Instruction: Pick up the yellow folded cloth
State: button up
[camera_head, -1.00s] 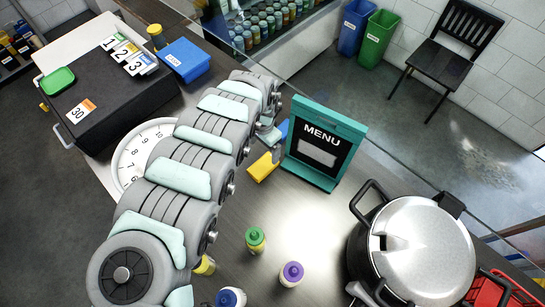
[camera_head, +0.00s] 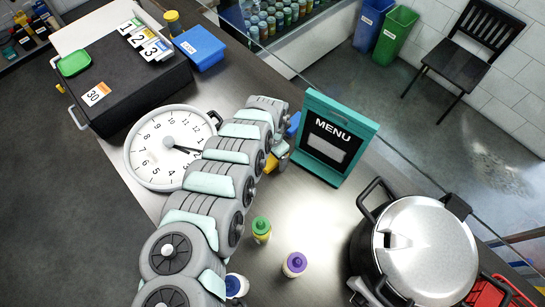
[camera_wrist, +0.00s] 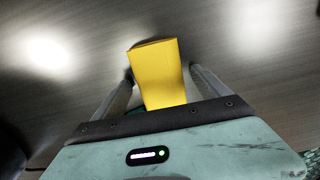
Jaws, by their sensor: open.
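The yellow folded cloth (camera_wrist: 158,75) lies on the counter in the wrist view, with its near end hidden behind the edge of my gripper's body. My gripper (camera_wrist: 162,75) is open, with one finger on each side of the cloth. I cannot tell whether the fingers touch it. In the head view only a small piece of the yellow cloth (camera_head: 271,163) shows beside the end of my arm. My arm hides the rest, and the fingertips cannot be made out there.
The teal-framed menu stand (camera_head: 332,140) is close to the right of my gripper. A blue item (camera_head: 294,123) is beside the stand. A round clock (camera_head: 165,145) lies to the left. A green-capped bottle (camera_head: 261,230), a purple-capped bottle (camera_head: 294,264) and a large pot (camera_head: 425,250) stand nearer the front.

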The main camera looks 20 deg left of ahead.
aim_at(272, 156)
jog(key=shift+w+f, duration=0.1)
jog(key=shift+f, duration=0.05)
jog(key=shift+c, duration=0.2)
jog(key=c, duration=1.4)
notch_tip(272, 156, up, 20)
dwell(0.3)
